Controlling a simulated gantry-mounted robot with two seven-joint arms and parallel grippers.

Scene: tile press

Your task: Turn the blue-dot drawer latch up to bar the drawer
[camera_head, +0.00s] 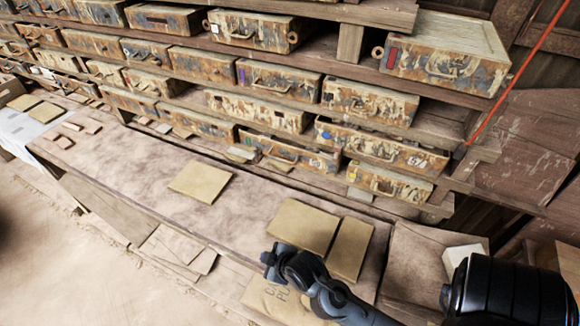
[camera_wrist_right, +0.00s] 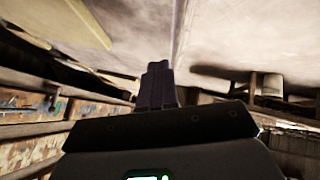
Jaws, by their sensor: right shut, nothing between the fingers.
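A small blue mark (camera_head: 326,134) shows on the front of a rust-stained drawer (camera_head: 380,147) in the lower right of the rack. In the head view a dark jointed part of my arm is over the bench, below and apart from the drawers. My left gripper is not in view.
A red-marked drawer (camera_head: 440,60) juts out at upper right. A red cord (camera_head: 510,85) hangs beside the rack. The bench's left-middle is mostly clear.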

